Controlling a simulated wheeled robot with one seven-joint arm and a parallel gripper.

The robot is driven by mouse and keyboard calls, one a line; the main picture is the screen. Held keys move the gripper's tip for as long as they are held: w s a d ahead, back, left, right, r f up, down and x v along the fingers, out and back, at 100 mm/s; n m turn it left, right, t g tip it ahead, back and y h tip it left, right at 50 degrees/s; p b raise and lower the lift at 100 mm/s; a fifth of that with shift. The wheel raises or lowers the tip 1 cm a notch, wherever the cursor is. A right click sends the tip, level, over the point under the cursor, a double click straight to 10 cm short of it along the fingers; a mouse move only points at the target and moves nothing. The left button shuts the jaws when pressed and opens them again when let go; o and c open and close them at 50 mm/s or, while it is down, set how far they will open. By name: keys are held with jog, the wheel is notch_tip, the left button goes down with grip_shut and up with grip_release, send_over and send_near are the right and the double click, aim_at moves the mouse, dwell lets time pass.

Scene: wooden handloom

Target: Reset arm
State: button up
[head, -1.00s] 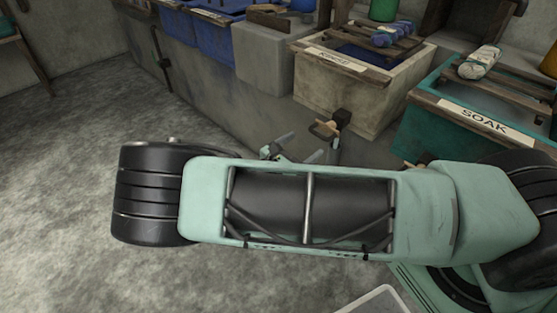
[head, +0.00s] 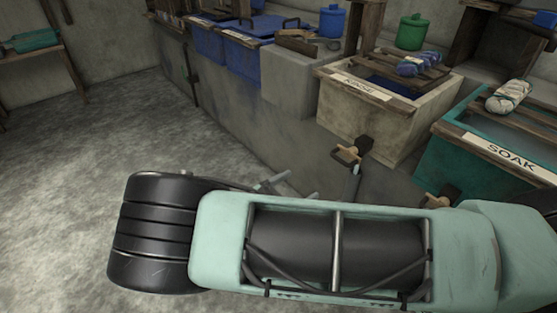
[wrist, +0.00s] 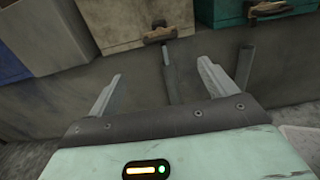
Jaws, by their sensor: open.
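My gripper (wrist: 158,88) shows in the wrist view with its two grey fingers spread wide apart and nothing between them. Beyond the fingers is the concrete wall below the vats, with a tap on a pipe (wrist: 168,58) seen in the gap. In the head view my pale green arm stretches across the lower part of the picture. Only bits of my gripper's fingers (head: 290,183) show above the arm, the rest being hidden behind it. They are in front of the concrete wall, apart from the vats.
A teal vat labelled SOAK (head: 450,155) and a pale vat (head: 365,122) stand at the right, with bundles on slats. Blue vats (head: 243,58) stand further back. The floor (head: 75,140) at left is clear.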

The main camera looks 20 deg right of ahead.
jog(key=shift+s, duration=0.1)
jog(key=s+a+r+m+g+y, duration=0.35)
jog(key=s+r+m+y, duration=0.35)
jog(key=s+r+y, duration=0.35)
jog(key=s+a+r+m+g+y, duration=0.35)
jog(key=s+r+m+y, duration=0.35)
jog(key=s+r, duration=0.5)
notch_tip(320, 180, up, 23)
jog(key=s+p, duration=0.1)
jog(key=p, duration=2.4)
jog(key=shift+r+t, duration=0.15)
jog(key=shift+t, duration=0.25)
jog(key=shift+a, duration=0.15)
